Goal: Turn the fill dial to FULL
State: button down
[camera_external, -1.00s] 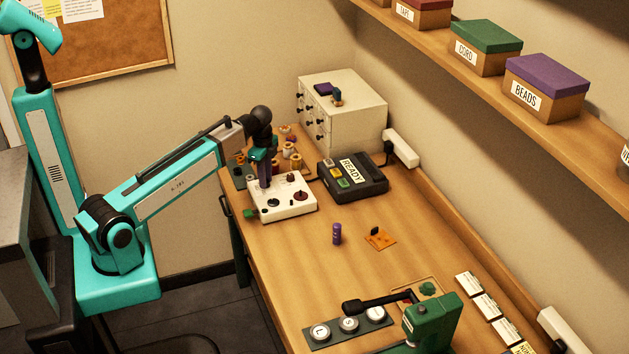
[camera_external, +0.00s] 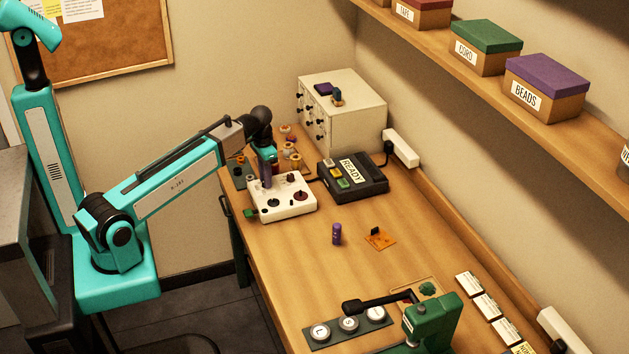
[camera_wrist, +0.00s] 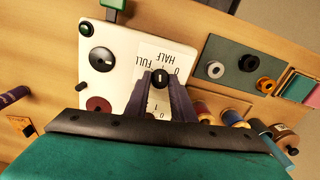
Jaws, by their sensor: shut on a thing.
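The white control box (camera_external: 290,207) stands at the far left of the table. In the wrist view its panel (camera_wrist: 126,50) carries a white label plate (camera_wrist: 172,52) with HALF, FULL and numerals, upside down. My gripper (camera_wrist: 160,80) is shut on the small black fill dial (camera_wrist: 160,76) beside these words. The fingers hide part of the dial and label, so I cannot tell its exact setting. In the external view my gripper (camera_external: 266,180) points down onto the back left of the box.
The box also has a black round dial (camera_wrist: 102,60) and a dark red knob (camera_wrist: 98,104). A black READY unit (camera_external: 352,180) stands right of it. Thread spools (camera_wrist: 230,117) lie close on the other side.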

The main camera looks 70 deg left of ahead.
jog(key=n, duration=0.4)
jog(key=shift+n, duration=0.3)
jog(key=n, duration=0.4)
jog(key=shift+n, duration=0.3)
jog(key=c, duration=1.5)
grip_release()
jog(key=shift+r, duration=0.15)
jog(key=shift+r+b, duration=1.6)
jog(key=shift+r, duration=5.2)
